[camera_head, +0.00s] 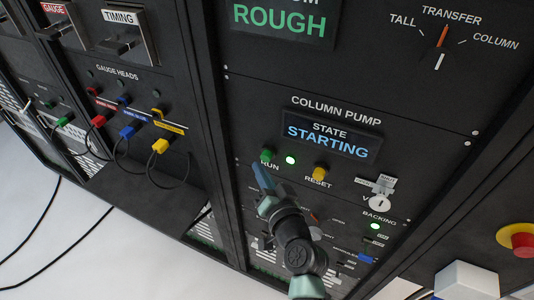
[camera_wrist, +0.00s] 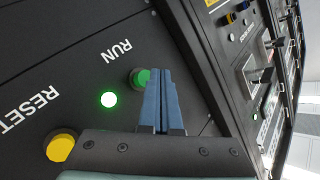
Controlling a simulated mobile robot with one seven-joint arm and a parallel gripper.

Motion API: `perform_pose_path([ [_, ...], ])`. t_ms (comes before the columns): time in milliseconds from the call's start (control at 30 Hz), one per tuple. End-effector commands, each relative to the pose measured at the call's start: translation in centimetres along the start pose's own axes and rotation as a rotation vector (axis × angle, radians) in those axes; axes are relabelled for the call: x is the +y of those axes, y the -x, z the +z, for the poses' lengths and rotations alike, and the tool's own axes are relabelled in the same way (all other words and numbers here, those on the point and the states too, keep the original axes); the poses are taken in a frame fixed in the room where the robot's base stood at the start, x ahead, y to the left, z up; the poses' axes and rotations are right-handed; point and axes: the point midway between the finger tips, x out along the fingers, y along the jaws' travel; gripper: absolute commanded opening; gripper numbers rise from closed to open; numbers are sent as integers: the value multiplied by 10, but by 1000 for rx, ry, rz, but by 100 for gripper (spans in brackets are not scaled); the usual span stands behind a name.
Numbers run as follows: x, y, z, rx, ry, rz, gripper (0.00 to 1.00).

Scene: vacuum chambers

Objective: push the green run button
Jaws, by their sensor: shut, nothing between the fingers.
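The green run button (camera_head: 267,155) sits on the column pump panel, beside a lit green lamp (camera_head: 290,160), above the word RUN. The button also shows in the wrist view (camera_wrist: 141,78), partly covered by my fingers. My gripper (camera_head: 258,168) is shut and empty, with its blue fingertips just below the button in the head view. In the wrist view the fingers (camera_wrist: 158,72) lie together over the button's right side. I cannot tell whether they touch it. The state display (camera_head: 328,141) reads STARTING.
A yellow reset button (camera_head: 320,171) sits right of the lamp. A valve knob (camera_head: 379,203) is lower right. A red emergency-type button (camera_head: 517,240) is far right. Coloured cable plugs (camera_head: 128,131) and loose cables hang at left.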

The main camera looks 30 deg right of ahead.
Motion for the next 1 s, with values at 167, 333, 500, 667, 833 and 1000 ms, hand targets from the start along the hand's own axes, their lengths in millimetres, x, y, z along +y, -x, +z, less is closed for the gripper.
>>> perform_pose_path([
  [167, 0, 0, 0, 0, 0, -1, 0],
  [333, -3, 3, 2, -1, 0, -1, 0],
  [500, -12, 15, 10, -2, 0, -1, 0],
  [667, -20, 26, 19, -3, 0, -2, 0],
  [833, -28, 37, 27, -3, 0, -1, 0],
  [1000, -31, 42, 30, 0, 0, -1, 0],
])
